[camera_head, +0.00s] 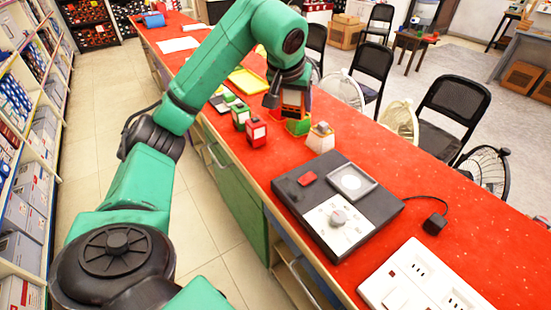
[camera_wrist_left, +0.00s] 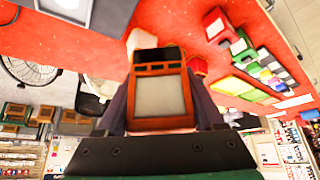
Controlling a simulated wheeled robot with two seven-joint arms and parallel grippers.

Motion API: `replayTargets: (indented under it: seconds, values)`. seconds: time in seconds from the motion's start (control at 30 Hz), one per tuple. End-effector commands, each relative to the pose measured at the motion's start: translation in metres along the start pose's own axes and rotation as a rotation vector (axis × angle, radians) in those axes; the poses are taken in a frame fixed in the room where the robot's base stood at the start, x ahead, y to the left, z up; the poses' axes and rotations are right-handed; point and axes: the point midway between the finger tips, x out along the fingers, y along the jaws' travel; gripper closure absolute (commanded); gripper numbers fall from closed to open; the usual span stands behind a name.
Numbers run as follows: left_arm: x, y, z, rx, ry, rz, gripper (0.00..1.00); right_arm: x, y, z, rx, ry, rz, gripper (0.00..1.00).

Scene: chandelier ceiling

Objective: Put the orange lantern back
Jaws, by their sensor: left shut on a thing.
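My left gripper (camera_head: 290,98) is shut on the orange lantern (camera_head: 293,104) above the red counter (camera_head: 400,213). The lantern's orange frame and pale pane fill the middle of the left wrist view (camera_wrist_left: 160,95), between the dark fingers. In the head view the gripper partly covers it. A green lantern (camera_head: 240,115) and a red lantern (camera_head: 257,131) stand to its lower left, and a white lantern (camera_head: 320,138) to its lower right. A green and red piece (camera_head: 299,127) shows just below it; I cannot tell whether they touch. My right gripper is out of view.
A black box with a dial (camera_head: 338,218) and a white socket panel (camera_head: 422,281) occupy the near counter. A yellow tray (camera_head: 248,81) lies behind the lanterns. Fans and black chairs (camera_head: 450,108) line the right edge. The red surface right of the white lantern is clear.

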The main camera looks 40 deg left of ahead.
Motion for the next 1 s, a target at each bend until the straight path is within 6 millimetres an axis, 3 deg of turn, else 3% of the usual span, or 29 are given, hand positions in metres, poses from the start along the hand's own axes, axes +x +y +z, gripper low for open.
replayTargets:
  seconds: [0.1, 0.23, 0.33, 0.47, 0.7, 1.0]
  values:
    - [0.014, -0.041, -0.016, -0.079, -0.015, -0.047, 1.00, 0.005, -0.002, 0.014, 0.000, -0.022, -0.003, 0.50]
    - [0.021, -0.063, -0.021, -0.115, -0.027, -0.073, 1.00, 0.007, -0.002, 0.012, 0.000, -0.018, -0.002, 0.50]
    - [0.038, -0.066, -0.011, -0.117, -0.031, -0.079, 1.00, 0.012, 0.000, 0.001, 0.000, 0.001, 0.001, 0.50]
    - [0.073, -0.066, 0.011, -0.115, -0.034, -0.079, 1.00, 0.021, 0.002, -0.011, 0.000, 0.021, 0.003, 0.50]
    - [0.136, -0.065, 0.050, -0.116, -0.032, -0.075, 1.00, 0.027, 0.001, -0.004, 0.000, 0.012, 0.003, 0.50]
    - [0.180, -0.065, 0.076, -0.117, -0.030, -0.073, 1.00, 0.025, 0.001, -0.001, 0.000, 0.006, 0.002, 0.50]
